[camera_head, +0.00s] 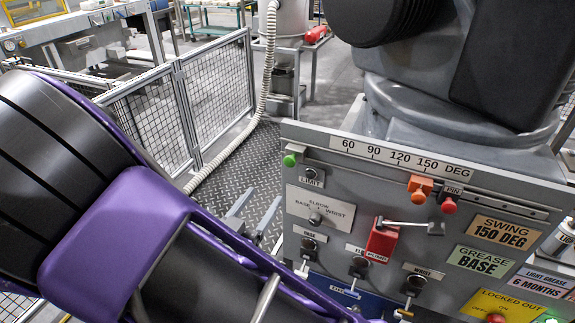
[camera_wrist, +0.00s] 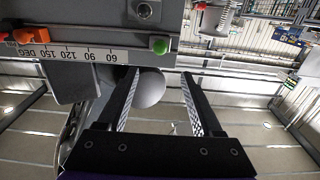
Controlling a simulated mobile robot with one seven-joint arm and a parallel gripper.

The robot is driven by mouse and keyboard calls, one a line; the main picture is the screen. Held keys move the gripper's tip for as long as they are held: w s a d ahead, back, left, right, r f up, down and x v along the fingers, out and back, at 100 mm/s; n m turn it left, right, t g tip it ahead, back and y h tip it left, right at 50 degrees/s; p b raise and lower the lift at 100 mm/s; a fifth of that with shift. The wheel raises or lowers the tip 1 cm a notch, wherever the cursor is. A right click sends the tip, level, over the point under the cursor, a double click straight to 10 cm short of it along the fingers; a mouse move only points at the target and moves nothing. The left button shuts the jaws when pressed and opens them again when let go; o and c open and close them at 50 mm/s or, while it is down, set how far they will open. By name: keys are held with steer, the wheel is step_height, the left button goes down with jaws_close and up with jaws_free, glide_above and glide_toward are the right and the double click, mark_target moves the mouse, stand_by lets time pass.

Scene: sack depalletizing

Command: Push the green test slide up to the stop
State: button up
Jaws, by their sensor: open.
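The green test slide shows as a green knob (camera_head: 289,160) at the left end of the panel's slotted rail, below the 60 end of the scale. An orange block (camera_head: 420,186), which looks like the stop, sits on the rail near the 150 mark, well to the right. My gripper (camera_head: 264,204) is open, left of and apart from the panel. In the wrist view, which shows the panel upside down, the open fingers (camera_wrist: 160,74) point toward the green knob (camera_wrist: 159,46). The knob appears just beyond the fingertips; contact cannot be told.
A red pin knob (camera_head: 449,205) hangs beside the orange block. A red handle block with a grey lever (camera_head: 382,238), several switches and labels crowd the panel below. A mesh fence (camera_head: 215,90) and pale hose (camera_head: 235,145) stand behind. The rail between knob and block looks clear.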

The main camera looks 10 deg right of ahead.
mark_target(288, 163)
steer(key=x, duration=1.3)
jaws_close()
stand_by(1.0)
